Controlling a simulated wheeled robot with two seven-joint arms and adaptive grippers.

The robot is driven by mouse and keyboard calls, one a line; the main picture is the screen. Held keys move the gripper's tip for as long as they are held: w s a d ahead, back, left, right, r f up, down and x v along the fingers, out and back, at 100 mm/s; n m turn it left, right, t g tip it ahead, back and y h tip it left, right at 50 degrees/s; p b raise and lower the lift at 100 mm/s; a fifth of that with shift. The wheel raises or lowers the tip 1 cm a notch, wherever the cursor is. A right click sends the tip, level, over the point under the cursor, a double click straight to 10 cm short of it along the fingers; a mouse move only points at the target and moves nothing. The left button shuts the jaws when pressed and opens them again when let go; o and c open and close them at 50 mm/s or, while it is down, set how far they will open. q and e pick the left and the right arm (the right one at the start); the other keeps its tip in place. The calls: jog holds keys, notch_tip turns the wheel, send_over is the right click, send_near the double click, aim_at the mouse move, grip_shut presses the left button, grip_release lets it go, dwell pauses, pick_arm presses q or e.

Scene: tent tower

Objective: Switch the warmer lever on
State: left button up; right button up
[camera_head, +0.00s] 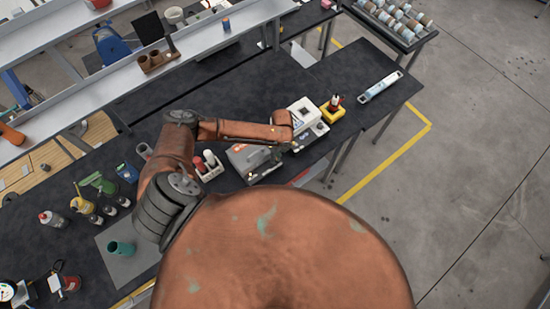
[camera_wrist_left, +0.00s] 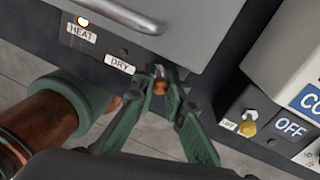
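The warmer is a grey box (camera_head: 238,153) on the dark bench, partly hidden by my left arm. In the left wrist view its front (camera_wrist_left: 190,35) has a metal handle, a HEAT label (camera_wrist_left: 80,33) with a glowing orange lamp and a DRY label (camera_wrist_left: 120,64). A small copper-coloured lever end (camera_wrist_left: 161,87) sits between or just behind the green fingertips of my left gripper (camera_wrist_left: 158,78). The fingertips are close together at the lower front edge; a firm hold is unclear. The left gripper (camera_head: 252,171) is small in the head view. My right gripper is out of view.
A yellow item (camera_head: 333,109) stands farther right.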

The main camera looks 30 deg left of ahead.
pick_arm(q)
jog(key=shift+c, duration=0.7)
grip_shut()
jog(key=shift+w, duration=0.1)
jog(key=shift+w+g, duration=0.1)
jog(key=shift+g, duration=0.2)
jog(key=shift+w+d+f+g+y+b, duration=0.15)
jog(key=shift+w+g+y+b, duration=0.1)
jog(key=shift+g+b, duration=0.3)
jog(key=shift+w+d+f+g+y+b, duration=0.15)
jog(key=shift+g+y+b, duration=0.1)
jog(key=shift+g+b, duration=0.3)
jog(key=shift+r+b, duration=0.1)
jog(key=shift+b, duration=0.25)
jog(key=shift+s+a, duration=0.1)
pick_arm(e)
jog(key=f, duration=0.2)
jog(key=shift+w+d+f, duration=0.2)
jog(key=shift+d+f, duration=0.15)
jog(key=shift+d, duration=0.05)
